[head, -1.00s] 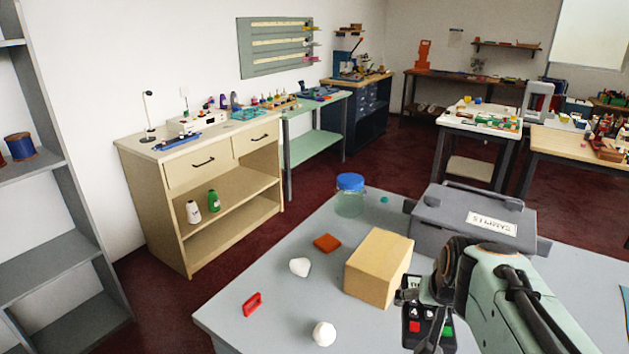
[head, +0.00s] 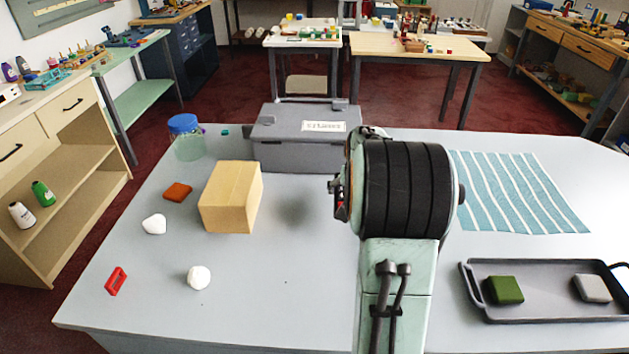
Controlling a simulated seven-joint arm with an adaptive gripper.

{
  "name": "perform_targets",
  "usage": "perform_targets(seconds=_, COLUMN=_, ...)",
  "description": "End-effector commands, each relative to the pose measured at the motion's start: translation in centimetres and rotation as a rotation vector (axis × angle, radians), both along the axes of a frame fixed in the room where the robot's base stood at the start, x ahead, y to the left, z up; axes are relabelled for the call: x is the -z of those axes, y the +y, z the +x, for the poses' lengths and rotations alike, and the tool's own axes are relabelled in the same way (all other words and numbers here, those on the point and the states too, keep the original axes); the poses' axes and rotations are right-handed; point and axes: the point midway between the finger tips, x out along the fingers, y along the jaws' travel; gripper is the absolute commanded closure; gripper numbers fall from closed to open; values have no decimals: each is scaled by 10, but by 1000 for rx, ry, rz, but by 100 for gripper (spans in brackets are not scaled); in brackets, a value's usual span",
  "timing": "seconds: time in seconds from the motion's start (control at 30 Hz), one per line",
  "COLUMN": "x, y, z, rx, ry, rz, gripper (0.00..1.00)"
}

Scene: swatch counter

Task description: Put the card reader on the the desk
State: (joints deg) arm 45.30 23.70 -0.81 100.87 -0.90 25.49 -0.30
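My arm stands over the grey desk (head: 300,310) in the head view, and its thick wrist hides nearly all of my gripper (head: 342,188). A dark sliver with a bit of red, which looks like the card reader (head: 341,209), shows at the wrist's left edge. A second ago the dark card reader with red and green buttons showed at my gripper's end. It appears held above the desk, with a soft shadow on the surface to its left. The fingers themselves are hidden.
A tan box (head: 230,197), grey lidded case (head: 305,140), blue-lidded jar (head: 187,138) and several small items stand left and behind. A striped cloth (head: 520,190) and dark tray (head: 540,312) with two blocks lie right. The desk's front middle is clear.

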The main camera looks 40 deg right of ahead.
Motion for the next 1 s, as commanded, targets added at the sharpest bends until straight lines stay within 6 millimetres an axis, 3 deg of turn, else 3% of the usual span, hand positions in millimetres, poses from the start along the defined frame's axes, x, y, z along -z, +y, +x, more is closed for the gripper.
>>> perform_targets(seconds=0.4, x=44, y=-9, z=9, rx=-1, ry=-2, rz=-1, gripper=61)
perform_targets(seconds=0.77, x=47, y=-9, z=9, rx=-1, ry=-2, rz=-1, gripper=61)
perform_targets(seconds=0.8, x=48, y=-9, z=9, rx=-1, ry=-1, rz=0, gripper=17)
perform_targets(seconds=0.83, x=48, y=-9, z=9, rx=-1, ry=-2, rz=-1, gripper=8)
perform_targets(seconds=0.87, x=48, y=-9, z=9, rx=-1, ry=-2, rz=-1, gripper=0)
perform_targets(seconds=1.0, x=48, y=-9, z=9, rx=-1, ry=-1, rz=0, gripper=0)
